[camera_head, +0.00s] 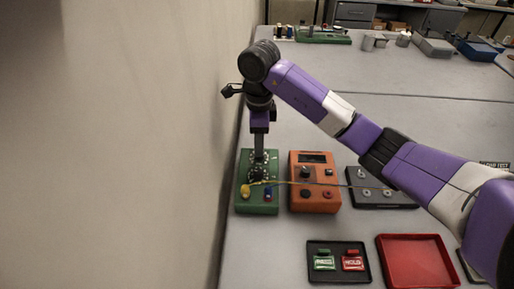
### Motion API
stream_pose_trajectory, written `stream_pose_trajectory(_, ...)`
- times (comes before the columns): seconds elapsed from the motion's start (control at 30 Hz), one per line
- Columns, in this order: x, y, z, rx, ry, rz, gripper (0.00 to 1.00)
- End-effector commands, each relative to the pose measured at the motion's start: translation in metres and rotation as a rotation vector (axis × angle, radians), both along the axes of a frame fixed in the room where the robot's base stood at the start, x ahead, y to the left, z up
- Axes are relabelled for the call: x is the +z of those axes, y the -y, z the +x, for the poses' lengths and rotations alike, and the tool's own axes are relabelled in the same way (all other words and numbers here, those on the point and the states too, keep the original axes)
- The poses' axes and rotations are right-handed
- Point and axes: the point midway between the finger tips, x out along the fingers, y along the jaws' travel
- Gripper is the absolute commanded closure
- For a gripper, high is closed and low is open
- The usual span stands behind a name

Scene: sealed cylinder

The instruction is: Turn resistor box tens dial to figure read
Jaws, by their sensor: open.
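The green box (245,203), which looks like the resistor box, lies on the bench near the left wall. It has black dials (258,174) with pale markings, a yellow plug (245,191) and a blue plug (268,193). My gripper (259,154) points straight down at the upper part of the box, over or at the upper dial. It hides much of that dial, and I cannot tell whether the fingers touch it. The dial figures are too small to read. The orange meter (329,202) stands to the right; the reading on its dark display (312,158) is not legible.
A yellow lead crosses over the orange meter towards a black box (375,200), partly behind my arm. A black tray (313,275) with green and red tags and a red tray (410,275) lie in front. The wall (190,130) is close on the left.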

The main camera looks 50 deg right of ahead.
Motion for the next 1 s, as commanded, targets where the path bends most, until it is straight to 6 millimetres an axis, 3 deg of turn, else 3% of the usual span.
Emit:
stream_pose_trajectory(0.3, -0.036, 0.0, 0.0, 0.0, -0.001, 0.0, 0.53)
stream_pose_trajectory(0.63, -0.04, 0.0, 0.0, 0.001, 0.0, 0.0, 0.53)
stream_pose_trajectory(0.87, -0.04, 0.0, 0.0, 0.0, 0.001, -0.001, 0.98)
stream_pose_trajectory(1.0, -0.039, 0.0, 0.0, 0.0, 0.0, 0.0, 1.0)
